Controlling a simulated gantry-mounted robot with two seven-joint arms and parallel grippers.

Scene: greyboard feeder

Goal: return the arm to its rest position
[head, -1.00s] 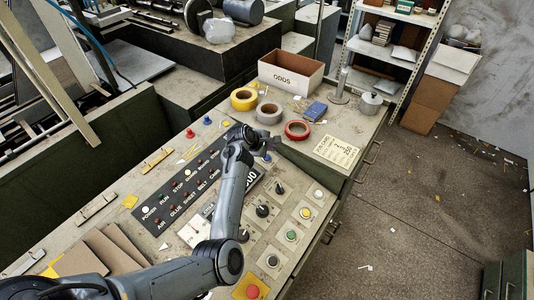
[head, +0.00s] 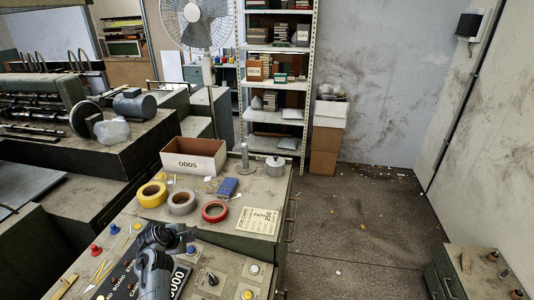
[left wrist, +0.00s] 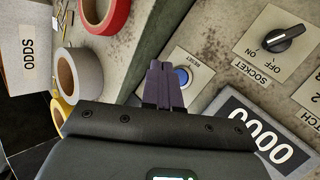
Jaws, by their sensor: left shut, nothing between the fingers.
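My left arm (head: 155,274) reaches in from the bottom of the head view, over the control panel. Its gripper (head: 186,233) is above the panel's far part, near the blue RESET button (head: 191,249). In the left wrist view the gripper's two dark fingers (left wrist: 160,72) are together, with nothing between them. The RESET button (left wrist: 182,77) shows just beside the fingertips there; whether they touch it I cannot tell. My right gripper is not in view.
A counter dial (left wrist: 268,131) and the SOCKET knob (left wrist: 284,39) are near the fingers. Open floor (head: 340,215) is at right.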

